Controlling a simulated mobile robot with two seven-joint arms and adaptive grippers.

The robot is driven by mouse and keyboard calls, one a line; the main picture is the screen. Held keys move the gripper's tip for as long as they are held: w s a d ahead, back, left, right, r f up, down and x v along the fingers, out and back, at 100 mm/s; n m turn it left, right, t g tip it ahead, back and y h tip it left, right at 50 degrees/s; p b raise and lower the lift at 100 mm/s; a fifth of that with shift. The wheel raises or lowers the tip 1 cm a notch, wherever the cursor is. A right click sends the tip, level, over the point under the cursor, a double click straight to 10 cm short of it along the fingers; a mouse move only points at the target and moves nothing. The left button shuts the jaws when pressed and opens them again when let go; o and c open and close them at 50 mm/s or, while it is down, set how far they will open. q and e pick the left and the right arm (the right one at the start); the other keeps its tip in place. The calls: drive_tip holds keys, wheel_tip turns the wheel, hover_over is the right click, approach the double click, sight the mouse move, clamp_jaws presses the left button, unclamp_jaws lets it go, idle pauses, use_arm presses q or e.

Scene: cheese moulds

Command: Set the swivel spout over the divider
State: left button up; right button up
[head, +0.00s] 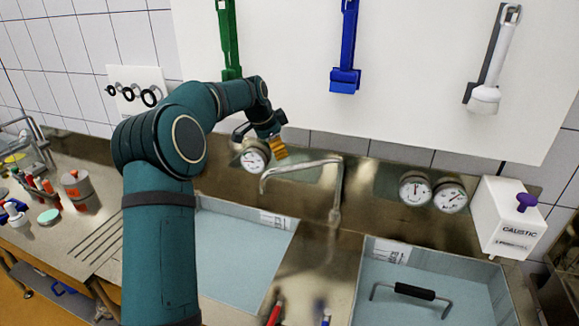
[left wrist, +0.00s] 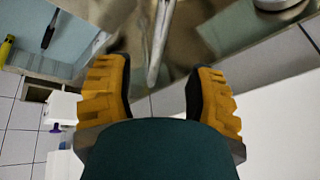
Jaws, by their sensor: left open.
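The swivel spout (head: 300,167) is a metal pipe on an upright post. In the head view its arm reaches left from the post, over the left basin's back side, with its tip bent down. The divider (head: 312,262) is the metal strip between the two basins. My left gripper (head: 278,149), with yellow fingers, is behind and above the spout arm near the back wall. In the left wrist view my open left gripper (left wrist: 160,88) has a metal pipe (left wrist: 160,42), seemingly the spout, showing ahead between its fingers. Contact is not visible. My right gripper is out of view.
The left basin (head: 232,250) and right basin (head: 450,268) flank the divider; a black-handled bar (head: 414,292) lies in the right one. Red (head: 275,312) and blue (head: 325,318) handles stand at the front. Gauges (head: 415,188) and a white caustic box (head: 508,218) are at right.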

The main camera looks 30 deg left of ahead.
sight(288, 166)
use_arm(q)
drive_tip(key=x, duration=1)
drive_tip(key=shift+w+f+p, duration=0.1)
drive_tip(key=shift+f+p, duration=0.1)
drive_tip(key=shift+p, duration=0.15)
drive_tip(key=shift+c, duration=0.3)
clamp_jaws()
